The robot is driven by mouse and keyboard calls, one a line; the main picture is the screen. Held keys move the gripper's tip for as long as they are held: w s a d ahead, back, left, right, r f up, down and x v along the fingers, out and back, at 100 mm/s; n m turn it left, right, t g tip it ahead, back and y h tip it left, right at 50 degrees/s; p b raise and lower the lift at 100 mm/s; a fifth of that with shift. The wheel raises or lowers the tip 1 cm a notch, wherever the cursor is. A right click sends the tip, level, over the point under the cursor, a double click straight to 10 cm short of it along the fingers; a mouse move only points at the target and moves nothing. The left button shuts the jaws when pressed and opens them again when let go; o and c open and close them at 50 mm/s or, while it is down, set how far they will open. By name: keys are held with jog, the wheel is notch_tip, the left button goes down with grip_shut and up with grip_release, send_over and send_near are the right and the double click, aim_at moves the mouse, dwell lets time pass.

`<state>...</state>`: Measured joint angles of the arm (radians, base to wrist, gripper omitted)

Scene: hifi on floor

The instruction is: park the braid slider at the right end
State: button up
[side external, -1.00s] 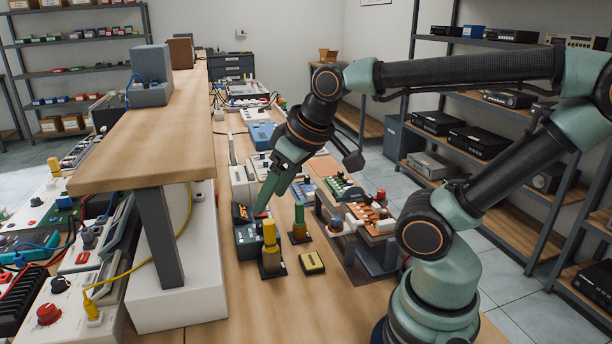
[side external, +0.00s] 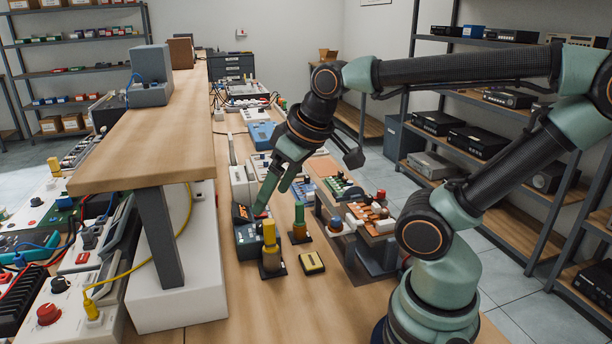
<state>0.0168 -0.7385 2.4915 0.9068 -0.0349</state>
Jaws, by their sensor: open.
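My gripper (side external: 272,203) points down over the middle of the bench, and its fingers stand apart. I cannot make out the braid slider for certain at this size; the fingers and box overlap there in the picture. No object shows between the fingers.
A yellow-topped post (side external: 269,244) and a green post (side external: 299,222) stand close to the gripper. A raised rack of parts (side external: 371,222) is to the right. The front wood is clear.

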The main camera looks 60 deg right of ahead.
jog(key=s+d+n+g+h, duration=0.1)
jog(key=d+n+g, duration=0.25)
jog(key=d, duration=0.65)
jog(key=n+g+y, duration=0.1)
jog(key=n+g, duration=0.1)
jog(key=n, duration=0.3)
send_over(353, 218)
notch_tip(353, 218, down, 3)
notch_tip(353, 218, down, 12)
jog(key=shift+w+r, duration=0.1)
jog(key=shift+r, duration=0.15)
grip_shut()
